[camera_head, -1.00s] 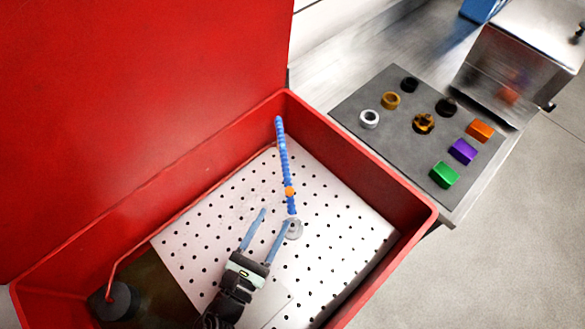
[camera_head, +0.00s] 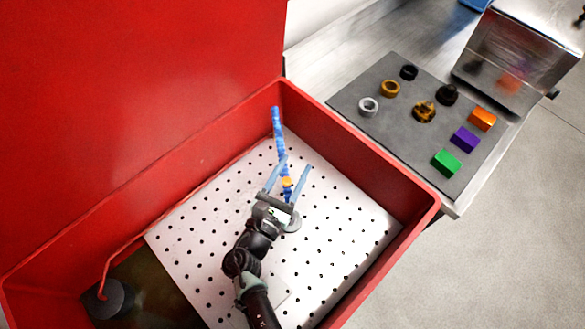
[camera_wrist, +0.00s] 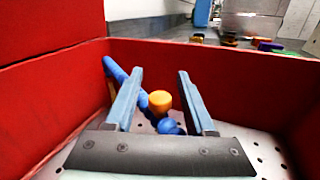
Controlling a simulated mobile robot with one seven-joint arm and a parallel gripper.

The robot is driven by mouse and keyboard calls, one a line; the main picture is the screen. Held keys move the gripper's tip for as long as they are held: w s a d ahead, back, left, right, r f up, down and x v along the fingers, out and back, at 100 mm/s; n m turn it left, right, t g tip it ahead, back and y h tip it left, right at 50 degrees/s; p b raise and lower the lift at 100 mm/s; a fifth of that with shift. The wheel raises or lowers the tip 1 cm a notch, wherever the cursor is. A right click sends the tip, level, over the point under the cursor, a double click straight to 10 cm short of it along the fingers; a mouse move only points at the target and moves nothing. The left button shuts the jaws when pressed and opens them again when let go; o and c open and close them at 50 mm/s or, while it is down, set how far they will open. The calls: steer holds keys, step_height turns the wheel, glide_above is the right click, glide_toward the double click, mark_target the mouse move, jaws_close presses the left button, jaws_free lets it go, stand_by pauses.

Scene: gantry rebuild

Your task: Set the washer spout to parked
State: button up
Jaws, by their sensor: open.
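The washer spout (camera_head: 278,135) is a blue segmented hose with an orange part (camera_head: 287,182) low on it. It rises from a round grey base on the perforated tray and leans toward the back wall of the red washer. My gripper (camera_head: 293,166) is open, with its two blue fingers on either side of the spout's lower part in the head view. In the wrist view the orange part (camera_wrist: 160,102) shows between the fingers, and the blue hose (camera_wrist: 116,73) runs up behind the left finger. I cannot tell whether a finger touches the hose. My gripper partly hides the base.
The red washer walls (camera_head: 360,155) enclose the white perforated tray (camera_head: 335,215), and its red lid stands up at the left. A dark round pump-like part (camera_head: 108,298) sits at the lower left. A grey mat (camera_head: 400,140) outside carries rings and coloured blocks.

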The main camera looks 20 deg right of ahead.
jaws_close()
stand_by(1.3)
